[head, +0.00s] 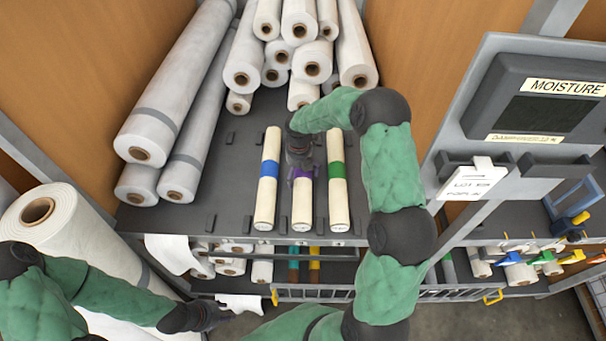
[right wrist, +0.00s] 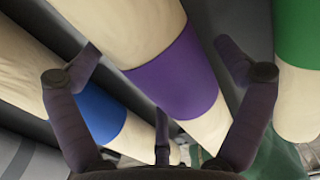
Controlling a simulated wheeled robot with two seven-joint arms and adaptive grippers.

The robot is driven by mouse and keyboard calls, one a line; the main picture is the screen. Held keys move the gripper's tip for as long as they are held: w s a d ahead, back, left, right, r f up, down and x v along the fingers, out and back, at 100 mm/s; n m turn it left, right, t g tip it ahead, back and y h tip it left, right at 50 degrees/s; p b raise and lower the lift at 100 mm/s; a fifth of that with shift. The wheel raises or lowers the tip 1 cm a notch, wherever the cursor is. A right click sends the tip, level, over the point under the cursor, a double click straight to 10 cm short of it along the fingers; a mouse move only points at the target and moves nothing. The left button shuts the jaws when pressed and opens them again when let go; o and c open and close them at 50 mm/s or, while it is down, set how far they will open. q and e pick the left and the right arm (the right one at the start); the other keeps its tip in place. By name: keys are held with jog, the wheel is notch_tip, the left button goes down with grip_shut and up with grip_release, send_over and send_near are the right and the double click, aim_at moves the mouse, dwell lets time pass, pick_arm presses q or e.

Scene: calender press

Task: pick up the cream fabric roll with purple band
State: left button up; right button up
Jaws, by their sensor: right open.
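The cream fabric roll with purple band (head: 303,211) lies on the dark shelf between two similar rolls, its far part hidden by my right gripper (head: 302,170). In the right wrist view its purple band (right wrist: 177,78) fills the middle. My right gripper (right wrist: 160,55) is open there, with a finger on either side of the roll near the band. I cannot tell whether the fingers touch it. My left gripper (head: 212,316) is low at the left, away from the roll; its jaw state is unclear.
A blue-banded roll (head: 267,185) lies left of the purple one and a green-banded roll (head: 337,185) right of it, with narrow gaps. White rolls (head: 312,70) are stacked behind. A moisture panel (head: 540,105) stands right of my right arm. More rolls lie on a lower shelf.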

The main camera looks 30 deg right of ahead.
jog(key=shift+f, duration=0.15)
jog(key=shift+c, duration=0.3)
jog(key=c, duration=1.3)
jog(key=shift+c, duration=0.2)
